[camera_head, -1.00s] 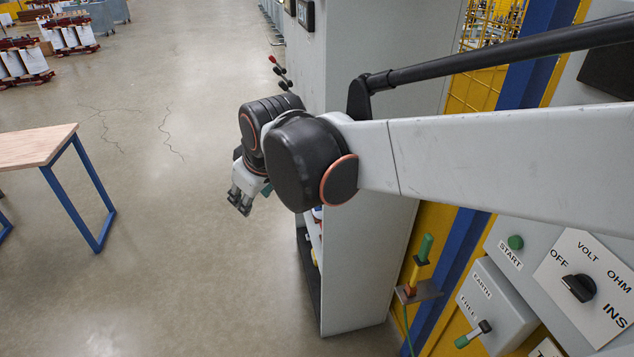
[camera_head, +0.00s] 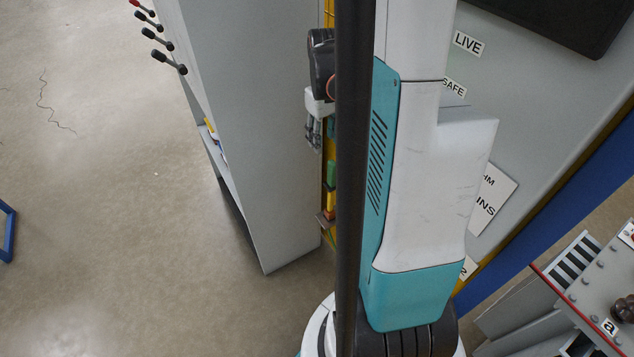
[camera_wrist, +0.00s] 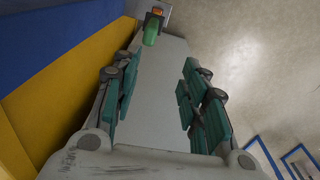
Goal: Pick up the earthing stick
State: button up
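The earthing stick (camera_head: 331,172) appears to be the upright piece with a green handle and a yellow and orange lower part, held in a small bracket (camera_head: 325,219) at the wall. My arm partly hides it in the head view. In the wrist view its green end (camera_wrist: 152,34) shows at the top, beyond the fingertips and left of the middle. My gripper (camera_head: 313,135) is above the stick in the head view, apart from it. In the wrist view my gripper (camera_wrist: 157,90) is open, with a wide empty gap between its teal finger pads.
A tall grey cabinet (camera_head: 240,130) stands just left of my gripper, with black-knobbed levers (camera_head: 158,42) on its far side. A grey panel with LIVE and SAFE labels (camera_head: 467,43) is at right. Open floor (camera_head: 100,200) lies left.

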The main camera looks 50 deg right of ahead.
aim_at(332, 173)
jog(key=shift+s+d+f+m, duration=0.15)
jog(key=shift+s+d+f, duration=0.15)
jog(key=shift+s+d, duration=0.2)
jog(key=shift+s+d+f+m, duration=0.15)
jog(key=shift+s+d+f, duration=0.15)
jog(key=shift+s+d, duration=0.15)
notch_tip(332, 173, down, 7)
jog(key=b, duration=0.2)
jog(key=shift+b, duration=0.35)
jog(key=shift+w+f+b, duration=0.1)
jog(key=shift+f+b, duration=1.5)
jog(key=shift+f, duration=1.7)
jog(key=shift+c, duration=0.2)
grip_shut()
